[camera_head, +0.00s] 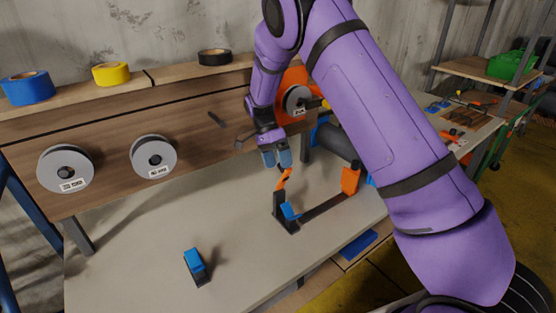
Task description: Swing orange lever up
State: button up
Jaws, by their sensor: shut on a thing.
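The orange lever (284,178) is a short bar on a black clamp-like fixture (282,212) on the workbench. It stands tilted, with its upper end at my gripper. My gripper (284,167), with blue-grey fingers on the purple arm, points down from above and is shut on the upper end of the orange lever. The fingers hide the lever's tip. A blue part (291,212) sits at the lower front of the same fixture. A dark bar (323,208) runs from it to an orange block (350,180) at the right.
A small black and blue clamp (195,266) stands at the front left of the grey workbench (130,260). Grey discs (66,169) are mounted on the wooden back panel. Tape rolls (111,74) lie on its top ledge. My arm covers much of the right side. The bench's left middle is clear.

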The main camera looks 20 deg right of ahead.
jog(key=shift+a+f, duration=0.15)
jog(key=shift+a, duration=0.05)
